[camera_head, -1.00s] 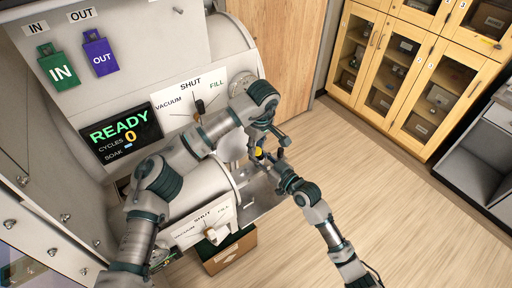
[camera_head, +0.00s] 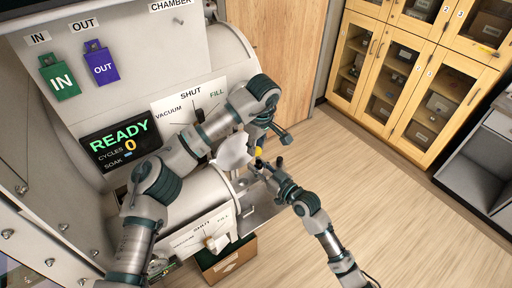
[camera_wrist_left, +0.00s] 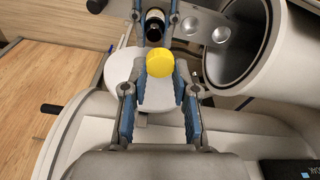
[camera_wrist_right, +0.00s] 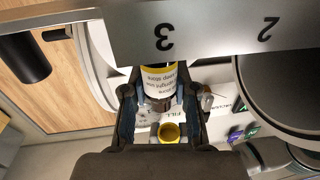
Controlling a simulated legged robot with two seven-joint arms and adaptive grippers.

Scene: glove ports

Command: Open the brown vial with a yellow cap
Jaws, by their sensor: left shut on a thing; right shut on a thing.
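The yellow cap (camera_wrist_left: 160,62) sits between the fingertips of my left gripper (camera_wrist_left: 162,72), which is shut on it. The cap is off the vial; its hollow underside shows in the right wrist view (camera_wrist_right: 170,132). The brown vial (camera_wrist_left: 154,25) is dark, with an open mouth facing the left wrist camera. My right gripper (camera_wrist_right: 160,100) is shut around the vial, whose white label with a yellow band (camera_wrist_right: 158,80) faces its camera. In the head view the cap (camera_head: 258,151) is small beside the left gripper, just above the right gripper (camera_head: 268,164); the vial is hard to make out there.
The chamber with its READY screen (camera_head: 119,142) and a lower port cylinder (camera_head: 190,215) stand close on the left. A metal tray (camera_head: 262,212) lies under the grippers. A cardboard box (camera_head: 228,262) is on the floor. Cabinets (camera_head: 415,85) are far right, with clear floor between.

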